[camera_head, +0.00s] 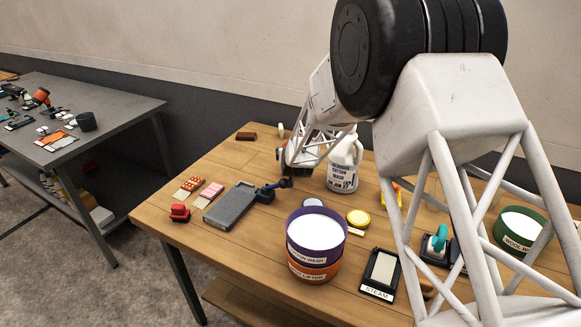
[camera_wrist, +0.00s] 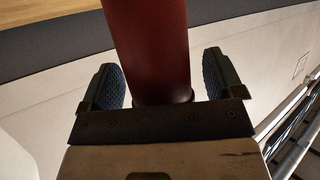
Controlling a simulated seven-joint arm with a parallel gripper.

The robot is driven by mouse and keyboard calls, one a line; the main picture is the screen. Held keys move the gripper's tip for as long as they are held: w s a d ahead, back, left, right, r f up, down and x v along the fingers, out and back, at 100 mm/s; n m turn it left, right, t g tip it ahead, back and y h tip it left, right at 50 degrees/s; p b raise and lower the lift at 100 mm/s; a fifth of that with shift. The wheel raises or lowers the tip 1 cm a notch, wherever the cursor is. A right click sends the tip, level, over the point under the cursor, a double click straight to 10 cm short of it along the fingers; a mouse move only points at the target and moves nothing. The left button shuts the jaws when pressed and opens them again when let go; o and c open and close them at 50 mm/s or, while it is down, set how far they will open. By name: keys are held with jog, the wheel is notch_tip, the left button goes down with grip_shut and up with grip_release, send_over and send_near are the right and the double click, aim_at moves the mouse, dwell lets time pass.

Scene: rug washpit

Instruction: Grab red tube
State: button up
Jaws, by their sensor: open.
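The red tube (camera_wrist: 150,45) is large and dark red in the wrist view. It stretches from the top edge down to the dark palm of my gripper (camera_wrist: 165,75). The two blue ridged finger pads stand on either side of it, open, with a visible gap on both sides. The tube's far end is out of frame. In the head view my arm reaches over the back of the wooden table; the tube and the fingers cannot be made out clearly there.
A white jug (camera_head: 343,166) stands close to my arm's end. On the wooden table (camera_head: 180,240) are a purple tub (camera_head: 317,232) on an orange tub (camera_head: 312,268), a grey ridged tray (camera_head: 231,206), a red item (camera_head: 180,212) and a green tub (camera_head: 520,230). A grey table (camera_head: 100,93) stands left.

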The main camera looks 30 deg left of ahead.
jog(key=c, duration=1.6)
jog(key=shift+r, duration=0.1)
jog(key=shift+r, duration=5)
